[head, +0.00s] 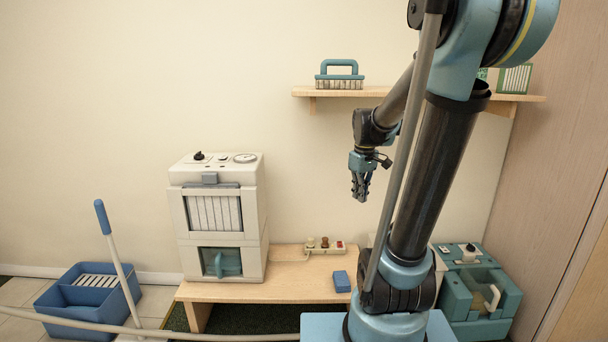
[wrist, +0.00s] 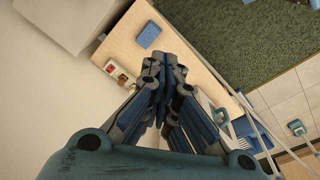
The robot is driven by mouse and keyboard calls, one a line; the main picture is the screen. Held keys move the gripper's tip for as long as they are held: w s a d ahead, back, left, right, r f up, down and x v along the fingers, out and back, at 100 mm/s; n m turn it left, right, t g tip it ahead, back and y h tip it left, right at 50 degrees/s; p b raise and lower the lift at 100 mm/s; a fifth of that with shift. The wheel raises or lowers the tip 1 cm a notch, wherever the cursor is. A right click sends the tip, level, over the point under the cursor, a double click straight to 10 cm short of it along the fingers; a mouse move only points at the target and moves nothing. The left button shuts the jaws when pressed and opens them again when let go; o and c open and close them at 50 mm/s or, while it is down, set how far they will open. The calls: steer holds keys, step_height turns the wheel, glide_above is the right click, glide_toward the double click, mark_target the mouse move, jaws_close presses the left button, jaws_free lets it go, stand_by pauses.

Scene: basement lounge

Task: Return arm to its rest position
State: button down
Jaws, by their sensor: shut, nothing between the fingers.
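My gripper (head: 360,190) hangs in the air in front of the wall, pointing down, below the wall shelf and above the low wooden table. In the wrist view my gripper (wrist: 164,62) has its fingers together with nothing between them. My arm is bent, rising from its base at the lower right of the head view and folding over at the top. The gripper touches nothing.
A wooden shelf (head: 390,92) holds a brush (head: 340,75). The low table (head: 290,281) bears a white machine (head: 217,220), a blue block (head: 341,281) and a small panel (head: 325,246). A teal machine (head: 480,290) stands right, a blue bucket (head: 85,305) left.

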steer(key=s+f+m, duration=0.3)
steer(key=s+f, duration=0.1)
steer(key=s, duration=0.6)
steer(key=s+f+m+t, duration=0.1)
steer(key=s+f+m, duration=0.2)
steer(key=s, duration=0.7)
steer(key=shift+s+d+f, duration=0.15)
steer(key=shift+d+f, duration=0.05)
steer(key=shift+f, duration=0.2)
steer(key=shift+w+f, duration=0.2)
steer(key=shift+w, duration=0.25)
